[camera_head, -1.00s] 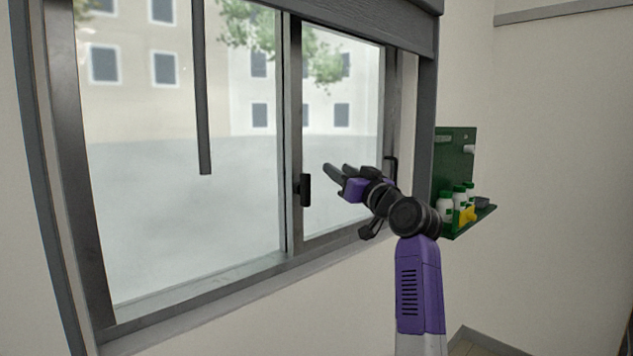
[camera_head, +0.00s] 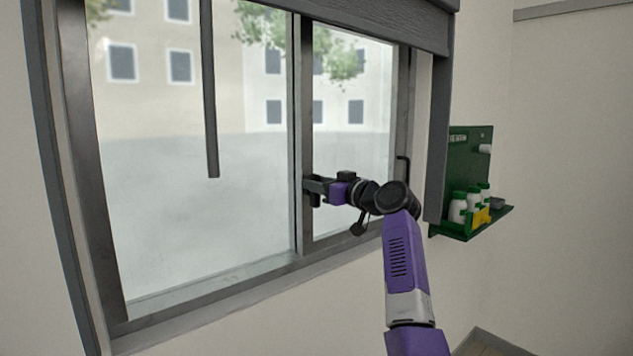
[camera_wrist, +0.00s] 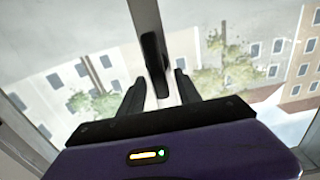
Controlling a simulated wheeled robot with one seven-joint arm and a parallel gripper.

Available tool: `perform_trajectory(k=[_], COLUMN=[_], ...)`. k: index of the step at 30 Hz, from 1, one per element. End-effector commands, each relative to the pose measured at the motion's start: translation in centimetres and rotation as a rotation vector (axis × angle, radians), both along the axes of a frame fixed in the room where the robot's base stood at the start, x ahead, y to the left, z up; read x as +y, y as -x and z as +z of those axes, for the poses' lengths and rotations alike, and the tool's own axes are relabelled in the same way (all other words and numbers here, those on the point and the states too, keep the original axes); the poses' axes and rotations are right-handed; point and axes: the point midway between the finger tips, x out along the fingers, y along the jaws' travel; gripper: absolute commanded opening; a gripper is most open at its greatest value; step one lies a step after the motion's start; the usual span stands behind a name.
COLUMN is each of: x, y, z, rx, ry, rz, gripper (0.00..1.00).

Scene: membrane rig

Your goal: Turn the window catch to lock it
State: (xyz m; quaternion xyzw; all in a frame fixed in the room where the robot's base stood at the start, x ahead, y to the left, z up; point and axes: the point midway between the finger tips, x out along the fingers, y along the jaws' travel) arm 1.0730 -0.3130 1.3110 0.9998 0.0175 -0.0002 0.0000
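The window catch is a black upright handle (camera_wrist: 155,62) on the middle frame post of the window (camera_head: 299,130). In the wrist view it stands between the two fingers of my gripper (camera_wrist: 159,88), with a gap showing on each side. In the head view my gripper (camera_head: 312,189) is at the middle post, and its fingers cover most of the catch. The fingers are apart and not closed on the catch. Whether a fingertip touches the catch or the post cannot be told.
A dark blind (camera_head: 395,22) covers the window top, and a dark rod (camera_head: 210,110) hangs before the left pane. A black pull handle (camera_head: 403,168) is on the right frame. A green wall shelf (camera_head: 471,160) with white bottles is to the right.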

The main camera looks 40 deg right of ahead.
Motion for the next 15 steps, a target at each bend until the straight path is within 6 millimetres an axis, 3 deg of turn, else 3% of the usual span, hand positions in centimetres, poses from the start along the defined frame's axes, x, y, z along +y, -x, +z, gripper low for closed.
perform_trajectory(k=[12, 15], x=[0.03, 0.03], y=[-0.8, -0.79], z=[-0.05, -0.04], rx=[0.0, 0.0], ry=[0.0, 0.0], rz=[-0.001, -0.001], gripper=[0.4, 0.22])
